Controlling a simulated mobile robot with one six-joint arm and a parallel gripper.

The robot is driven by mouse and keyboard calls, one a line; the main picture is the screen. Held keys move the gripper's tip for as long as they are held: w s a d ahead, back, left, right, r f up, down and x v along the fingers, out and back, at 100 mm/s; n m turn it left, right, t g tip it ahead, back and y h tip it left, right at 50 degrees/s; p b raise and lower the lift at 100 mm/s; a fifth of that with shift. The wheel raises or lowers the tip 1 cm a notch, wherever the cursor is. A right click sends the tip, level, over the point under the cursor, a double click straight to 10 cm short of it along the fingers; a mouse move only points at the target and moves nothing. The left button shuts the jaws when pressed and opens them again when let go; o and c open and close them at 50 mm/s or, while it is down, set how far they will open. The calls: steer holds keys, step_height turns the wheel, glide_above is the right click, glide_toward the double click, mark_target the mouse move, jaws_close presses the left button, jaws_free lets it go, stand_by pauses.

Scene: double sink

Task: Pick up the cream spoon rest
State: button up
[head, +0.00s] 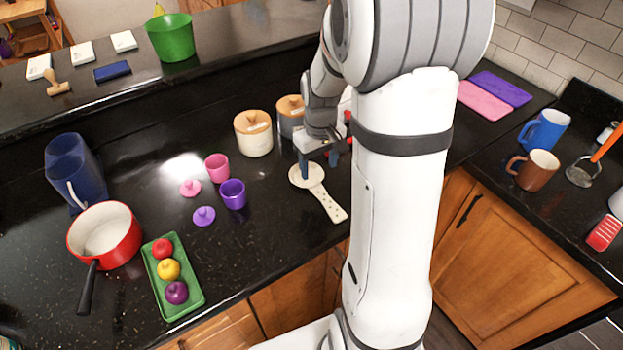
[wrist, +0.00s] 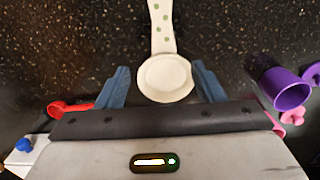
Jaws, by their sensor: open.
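The cream spoon rest (head: 327,203) lies flat on the dark counter, with a round bowl end and a handle with green dots. In the head view its handle points down and right, toward the counter's front edge. My gripper (head: 318,168) is above the round end. In the wrist view the spoon rest (wrist: 165,78) has its round end between the two blue fingers of my gripper (wrist: 163,86), with a gap on each side. The fingers are open and hold nothing. The wrist view does not clearly show how high the fingertips are above the counter.
A purple cup (head: 233,194) and a pink cup (head: 217,167) stand left of the spoon rest, with small lids beside them. Wooden-lidded canisters (head: 253,134) stand behind. A green tray (head: 172,277) and a red pan (head: 104,236) are farther left. The counter around the handle is clear.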

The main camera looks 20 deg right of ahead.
mark_target(318, 189)
steer(key=f, duration=0.1)
steer(key=f+p, duration=0.1)
steer(key=f, duration=0.1)
steer(key=s+f, duration=0.1)
steer(key=f, duration=0.1)
steer(key=shift+a+f, duration=0.2)
steer(key=shift+f, duration=0.05)
steer(key=shift+w+f, duration=0.15)
steer(key=shift+f, duration=0.35)
steer(key=c, duration=1.2)
